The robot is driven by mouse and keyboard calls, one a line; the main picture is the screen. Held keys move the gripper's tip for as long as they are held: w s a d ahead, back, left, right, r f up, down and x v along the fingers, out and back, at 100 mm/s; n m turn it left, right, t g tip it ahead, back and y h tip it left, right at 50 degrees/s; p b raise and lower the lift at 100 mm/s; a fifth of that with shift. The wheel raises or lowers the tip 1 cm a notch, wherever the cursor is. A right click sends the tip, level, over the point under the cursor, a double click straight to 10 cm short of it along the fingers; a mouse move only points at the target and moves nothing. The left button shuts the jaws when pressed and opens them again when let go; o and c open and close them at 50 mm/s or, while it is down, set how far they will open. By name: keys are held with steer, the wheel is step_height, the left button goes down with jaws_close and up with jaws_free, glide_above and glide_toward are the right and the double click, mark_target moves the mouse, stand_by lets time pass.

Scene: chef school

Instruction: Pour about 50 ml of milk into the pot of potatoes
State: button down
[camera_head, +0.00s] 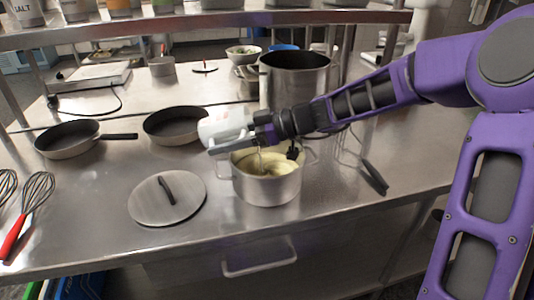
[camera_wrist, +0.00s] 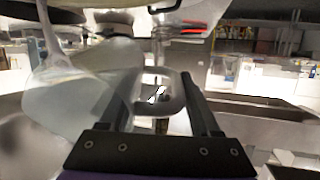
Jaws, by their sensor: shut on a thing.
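The pot (camera_head: 268,188) is a steel pan with side handles, near the front of the counter. Pale yellow potatoes (camera_head: 283,169) show inside it. My gripper (camera_head: 243,139) is above the pot's back left rim, shut on the handle of a white jug (camera_head: 214,126). The jug is tipped well over, lying nearly sideways, at the upper left of the pot. In the wrist view the jug (camera_wrist: 85,95) looks translucent, with its handle (camera_wrist: 176,98) between my fingers, and a pale streak shows at its upper left. My gripper partly hides the pot's opening, and I cannot tell how much milk is in the jug.
A lid (camera_head: 150,208) lies left of the pot. Two frying pans (camera_head: 68,151) (camera_head: 172,138) are behind it, and a tall stockpot (camera_head: 293,87) stands behind my gripper. A dark utensil (camera_head: 374,178) lies to the right. Whisks (camera_head: 36,192) are at the far left.

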steer(key=shift+d+r+y+b, duration=0.25)
steer(key=shift+d+y+b, duration=0.3)
steer(key=shift+b, duration=0.3)
stand_by(1.2)
steer(key=shift+a+r, duration=0.1)
steer(key=shift+r, duration=0.05)
steer(key=h+p, duration=0.1)
steer(key=a+h+p, duration=0.1)
steer(key=h, duration=0.1)
steer(key=f+h+p, duration=0.1)
steer(key=h+p, duration=0.1)
steer(key=shift+a+f+h, duration=0.1)
steer(key=shift+a+h, duration=0.15)
stand_by(1.8)
